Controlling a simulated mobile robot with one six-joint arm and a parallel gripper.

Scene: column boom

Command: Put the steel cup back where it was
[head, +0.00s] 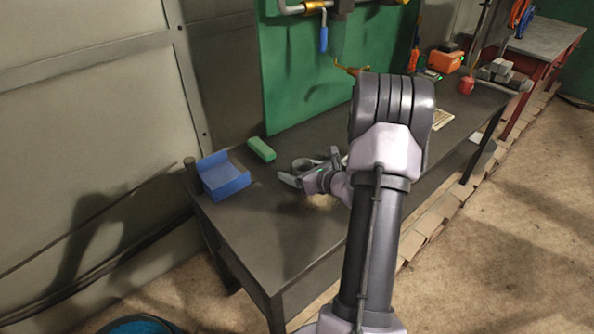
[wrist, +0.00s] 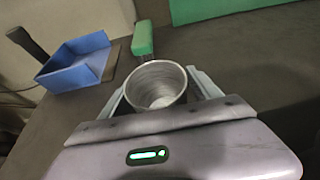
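The steel cup (wrist: 158,84) stands upright on the dark workbench, its mouth facing up and looking empty. It also shows in the head view (head: 301,164), partly hidden by my gripper. My gripper (head: 309,167) is low over the bench, with its fingers spread. In the wrist view my gripper (wrist: 157,82) has one finger on either side of the cup, with what looks like a narrow gap at each side. Whether a finger touches the cup is hard to tell.
A tan patch (head: 322,201) shows below my gripper. The bench (head: 255,222) is bare at the front left. A green panel (head: 300,80) rises behind.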

